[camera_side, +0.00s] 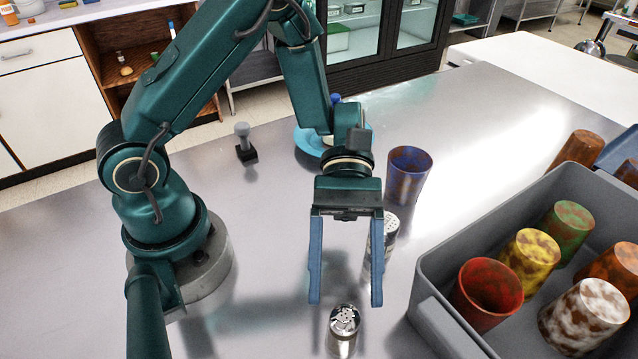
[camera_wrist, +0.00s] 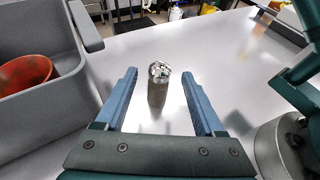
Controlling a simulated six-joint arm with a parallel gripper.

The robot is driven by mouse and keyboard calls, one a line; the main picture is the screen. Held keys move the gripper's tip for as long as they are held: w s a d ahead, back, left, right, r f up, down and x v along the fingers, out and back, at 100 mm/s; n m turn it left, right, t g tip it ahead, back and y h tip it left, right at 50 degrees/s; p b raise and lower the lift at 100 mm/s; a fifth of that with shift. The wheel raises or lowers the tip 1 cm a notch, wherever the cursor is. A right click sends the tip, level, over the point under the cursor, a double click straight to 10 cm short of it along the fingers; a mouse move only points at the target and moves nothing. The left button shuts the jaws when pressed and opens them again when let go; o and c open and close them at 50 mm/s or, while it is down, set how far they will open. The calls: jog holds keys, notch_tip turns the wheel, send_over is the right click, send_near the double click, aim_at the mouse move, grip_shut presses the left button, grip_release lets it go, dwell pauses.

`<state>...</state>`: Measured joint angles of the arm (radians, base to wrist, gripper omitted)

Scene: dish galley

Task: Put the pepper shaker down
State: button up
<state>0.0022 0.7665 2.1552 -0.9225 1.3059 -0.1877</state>
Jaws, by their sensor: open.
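A shaker with a shiny, dark-holed metal top (camera_side: 344,322) stands upright on the steel counter at the bottom of the side view. In the wrist view the shaker (camera_wrist: 158,88) has a grey-brown body and stands between and slightly beyond my finger tips. My gripper (camera_side: 345,300) is open, with its two blue fingers apart on either side of the shaker and a gap visible on both sides. A second shaker with a perforated pale top (camera_side: 390,226) stands behind my right finger, partly hidden. No label shows which shaker holds pepper.
A grey bin (camera_side: 436,278) with several speckled cups stands at right. A blue-brown cup (camera_side: 409,174) stands behind my gripper, near a blue plate (camera_side: 309,142). A dark-based stamp-like object (camera_side: 245,150) stands left. The counter around the front shaker is clear.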

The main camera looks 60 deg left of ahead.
jog(key=a+r+m+t+y, duration=0.9)
jog(key=a+m+t+y, duration=0.2)
jog(key=a+t, duration=0.2)
jog(key=shift+s+a+r, duration=0.15)
jog(key=shift+a, duration=0.8)
dwell(0.7)
